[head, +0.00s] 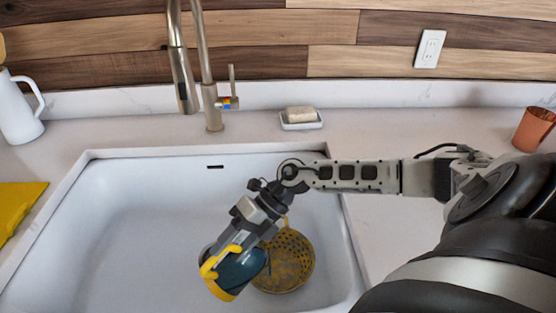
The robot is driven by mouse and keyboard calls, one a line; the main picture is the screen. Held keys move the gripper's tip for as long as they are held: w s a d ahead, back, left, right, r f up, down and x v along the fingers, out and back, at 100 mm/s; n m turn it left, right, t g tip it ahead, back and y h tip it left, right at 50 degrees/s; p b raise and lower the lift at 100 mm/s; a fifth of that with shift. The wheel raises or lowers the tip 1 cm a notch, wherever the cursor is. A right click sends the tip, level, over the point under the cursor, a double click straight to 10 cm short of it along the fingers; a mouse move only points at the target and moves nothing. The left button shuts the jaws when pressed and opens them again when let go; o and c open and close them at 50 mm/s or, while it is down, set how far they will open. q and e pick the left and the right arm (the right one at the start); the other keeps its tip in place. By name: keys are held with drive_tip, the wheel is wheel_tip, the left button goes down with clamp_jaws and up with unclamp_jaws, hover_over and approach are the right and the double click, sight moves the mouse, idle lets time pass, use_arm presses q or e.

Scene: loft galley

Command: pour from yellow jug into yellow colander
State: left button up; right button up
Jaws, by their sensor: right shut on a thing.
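The yellow colander (289,262), with a perforated bowl, sits in the right part of the white sink. The jug (238,272) shows a dark teal body with yellow parts at its left and lower edge. It is tilted and overlaps the left side of the colander in the head view. My right gripper (232,243) reaches in from the right and is shut on the jug, above the sink. The jug's opening and any contents cannot be made out, and no stream shows. My left gripper is not in view.
The sink (130,235) is otherwise clear. A faucet (213,105) and a soap dish (301,121) stand behind it. A white pitcher (18,110) and yellow cloth (18,205) are on the left; a copper cup (533,129) is at far right.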

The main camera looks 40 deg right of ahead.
drive_tip(key=shift+d+r+y, duration=0.6)
drive_tip(key=shift+d+y, duration=0.1)
drive_tip(key=shift+y, duration=0.1)
idle(0.7)
drive_tip(key=shift+s+d+f+t+y, duration=0.2)
drive_tip(key=shift+d+f+t+y, duration=0.1)
drive_tip(key=shift+d+y, duration=0.45)
idle(0.8)
